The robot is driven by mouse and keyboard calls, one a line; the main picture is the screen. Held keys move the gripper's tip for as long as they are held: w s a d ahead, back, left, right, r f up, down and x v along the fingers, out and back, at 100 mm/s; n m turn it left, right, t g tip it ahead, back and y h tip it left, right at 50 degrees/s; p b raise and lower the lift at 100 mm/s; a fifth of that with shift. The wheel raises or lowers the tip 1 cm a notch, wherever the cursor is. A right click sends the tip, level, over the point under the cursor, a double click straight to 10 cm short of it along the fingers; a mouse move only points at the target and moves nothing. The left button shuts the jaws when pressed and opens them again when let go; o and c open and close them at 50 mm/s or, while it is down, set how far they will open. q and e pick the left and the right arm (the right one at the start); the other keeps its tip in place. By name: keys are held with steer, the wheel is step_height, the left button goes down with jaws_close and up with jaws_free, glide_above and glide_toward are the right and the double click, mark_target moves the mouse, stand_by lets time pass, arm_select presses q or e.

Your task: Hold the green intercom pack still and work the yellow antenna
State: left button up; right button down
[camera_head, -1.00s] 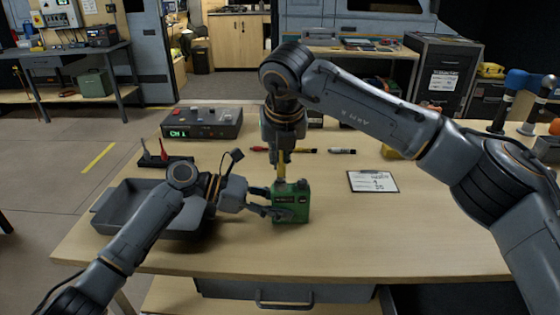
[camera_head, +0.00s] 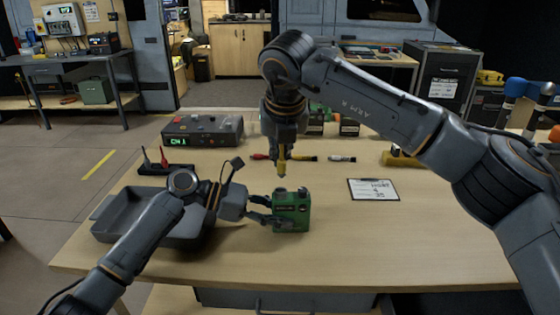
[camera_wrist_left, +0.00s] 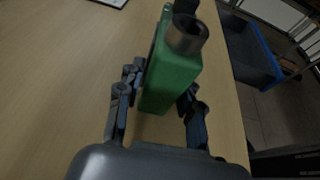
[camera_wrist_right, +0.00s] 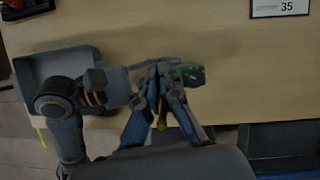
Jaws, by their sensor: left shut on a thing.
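The green intercom pack (camera_head: 291,211) stands upright near the middle of the table. My left gripper (camera_head: 264,213) is shut on it from the left; in the left wrist view the pack (camera_wrist_left: 173,80) sits between its fingers. A round grey socket (camera_wrist_left: 187,36) on the pack's top looks empty. My right gripper (camera_head: 283,152) points down above the pack and is shut on the yellow antenna (camera_head: 282,166). The antenna's lower end is a little above the pack, apart from it. The right wrist view shows the antenna (camera_wrist_right: 161,117) between the fingers; its tip is hard to make out.
A grey tray (camera_head: 115,212) lies left of the pack, partly behind my left arm. A control box (camera_head: 203,129) stands behind it. Markers (camera_head: 342,158) and a clipboard (camera_head: 373,190) lie on the table. The table's front right is clear.

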steer(key=shift+r, duration=0.3)
arm_select(q)
steer(key=o, duration=1.3)
